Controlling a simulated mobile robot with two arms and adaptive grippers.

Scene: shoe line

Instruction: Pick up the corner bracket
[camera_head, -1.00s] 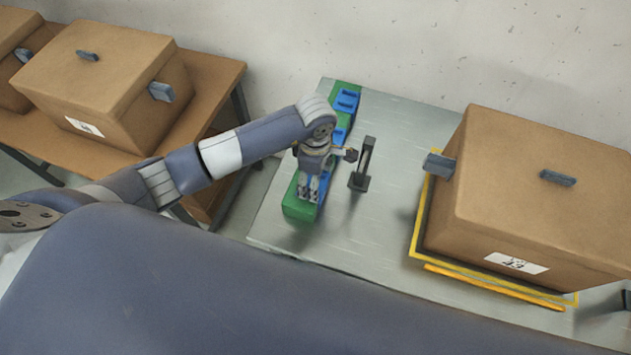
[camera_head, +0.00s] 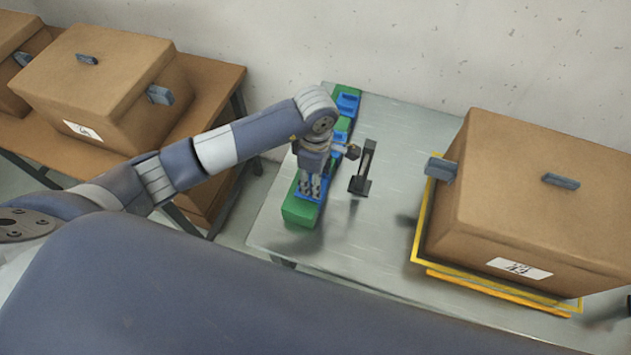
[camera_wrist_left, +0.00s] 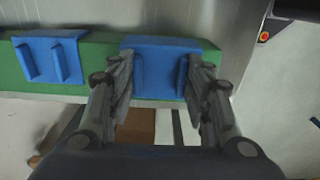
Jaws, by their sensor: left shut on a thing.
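The blue corner bracket (camera_wrist_left: 160,77) lies on the green block (camera_wrist_left: 95,88), with two raised ribs, between the fingers of my left gripper (camera_wrist_left: 160,88) in the left wrist view. The left fingers are closed on the ribs' sides. In the head view, my left gripper (camera_head: 310,190) points down over the near part of the green block (camera_head: 299,212), and the blue bracket shows under its fingertips. A second blue bracket (camera_wrist_left: 50,58) sits beside it on the block, clear of the gripper. My right gripper is not in view.
A black upright stand (camera_head: 363,170) is just right of the left gripper on the metal table (camera_head: 400,140). A large brown box (camera_head: 540,200) stands in a yellow frame (camera_head: 430,260) at right. Brown boxes (camera_head: 95,80) sit on a wooden table at left.

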